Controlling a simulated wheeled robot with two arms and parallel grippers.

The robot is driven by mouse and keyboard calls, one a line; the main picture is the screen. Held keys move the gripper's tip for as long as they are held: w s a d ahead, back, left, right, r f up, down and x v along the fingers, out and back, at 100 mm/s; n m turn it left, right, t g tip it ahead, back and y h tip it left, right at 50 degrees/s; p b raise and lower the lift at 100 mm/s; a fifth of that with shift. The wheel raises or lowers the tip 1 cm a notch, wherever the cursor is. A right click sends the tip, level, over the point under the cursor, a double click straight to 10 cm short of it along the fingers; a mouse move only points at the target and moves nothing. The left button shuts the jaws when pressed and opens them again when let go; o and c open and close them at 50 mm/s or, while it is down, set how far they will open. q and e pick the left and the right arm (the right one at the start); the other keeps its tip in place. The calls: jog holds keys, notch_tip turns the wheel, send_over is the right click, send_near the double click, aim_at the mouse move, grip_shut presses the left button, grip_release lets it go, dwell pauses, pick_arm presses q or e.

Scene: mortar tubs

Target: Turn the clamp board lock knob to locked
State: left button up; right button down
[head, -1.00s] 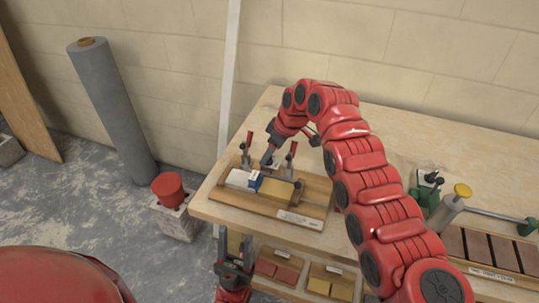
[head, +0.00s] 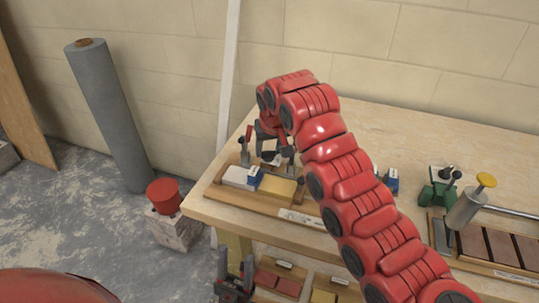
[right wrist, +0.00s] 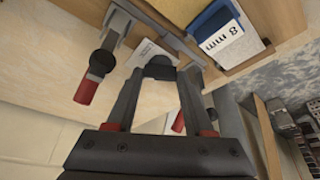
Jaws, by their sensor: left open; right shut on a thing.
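The wooden clamp board (head: 226,193) lies at the table's left end. It carries a whitish block (head: 240,179), a blue spacer (head: 255,173) and a yellowish block (head: 277,187). In the right wrist view the spacer (right wrist: 221,36) reads "8 mm". My right gripper (head: 272,157) is over the board's back side. In its wrist view the fingertips (right wrist: 160,68) are shut on a dark lock knob (right wrist: 160,72), beside a pale label plate (right wrist: 149,50). The knob's marking is not readable. My left gripper (head: 236,272) is open and empty, below the table's front edge.
Red-handled toggle clamps stand close to the right gripper, one at its left in the wrist view (right wrist: 103,63). A green tool (head: 437,193) and a brick tray (head: 502,268) are on the table's right.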

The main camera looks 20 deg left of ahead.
jog(key=m+h, duration=0.1)
jog(key=m, duration=0.1)
jog(key=shift+a+m+b, duration=0.15)
jog(key=shift+m+b, duration=0.25)
jog(key=shift+m+h, duration=0.8)
jog(key=shift+m, duration=1.2)
jog(key=shift+c, duration=1.4)
grip_release()
jog(key=shift+r+t, duration=0.1)
jog(key=shift+t, duration=0.2)
